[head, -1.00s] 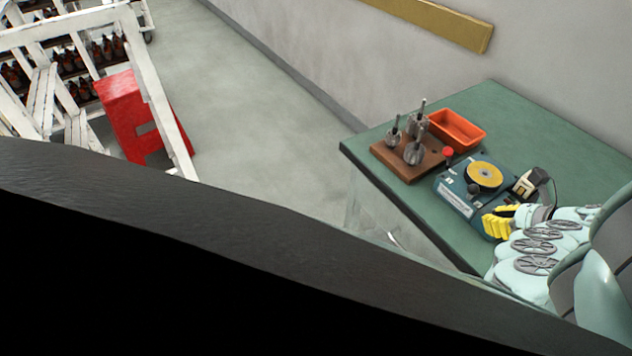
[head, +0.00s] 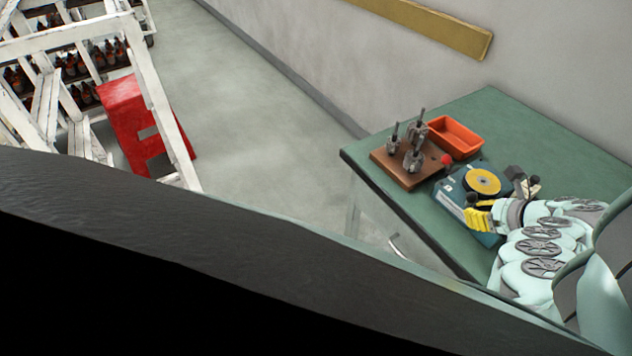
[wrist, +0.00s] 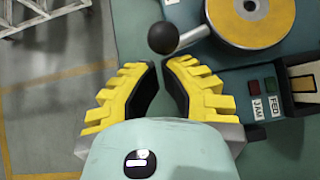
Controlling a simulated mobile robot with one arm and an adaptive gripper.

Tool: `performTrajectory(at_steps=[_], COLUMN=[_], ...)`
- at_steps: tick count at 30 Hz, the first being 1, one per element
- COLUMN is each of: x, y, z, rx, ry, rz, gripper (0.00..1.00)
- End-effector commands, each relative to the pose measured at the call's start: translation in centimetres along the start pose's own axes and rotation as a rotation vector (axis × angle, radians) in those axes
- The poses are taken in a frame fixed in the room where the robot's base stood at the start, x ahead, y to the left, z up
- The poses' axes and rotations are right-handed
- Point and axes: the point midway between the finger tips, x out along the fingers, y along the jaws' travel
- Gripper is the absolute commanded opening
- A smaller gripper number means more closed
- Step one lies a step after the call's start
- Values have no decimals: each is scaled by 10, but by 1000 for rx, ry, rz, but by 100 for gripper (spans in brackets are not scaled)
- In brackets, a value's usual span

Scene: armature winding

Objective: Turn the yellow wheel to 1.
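A black ball knob (wrist: 163,38) on a metal rod sits at the wheel's near side. My gripper (wrist: 167,75), with yellow ribbed fingers, is open, with a gap between the fingertips. The knob lies just beyond the fingertips in the picture; I cannot tell whether they touch. In the head view my gripper (head: 472,210) is beside the machine's front, and my arm hides part of it.
A brown block (head: 398,172) holding metal armatures and an orange tray (head: 457,137) stand at the back of the green table (head: 545,140). A red button (head: 446,160) stands beside the machine. Labelled buttons (wrist: 268,84) and a beige part (wrist: 302,82) lie right of the fingers.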

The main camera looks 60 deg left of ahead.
Motion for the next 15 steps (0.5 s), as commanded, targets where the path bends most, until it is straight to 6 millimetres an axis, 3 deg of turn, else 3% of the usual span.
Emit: performTrajectory(at_steps=[15], x=[7], y=[7], z=[8], rx=[63], ry=[-1], rz=[-60], gripper=[0])
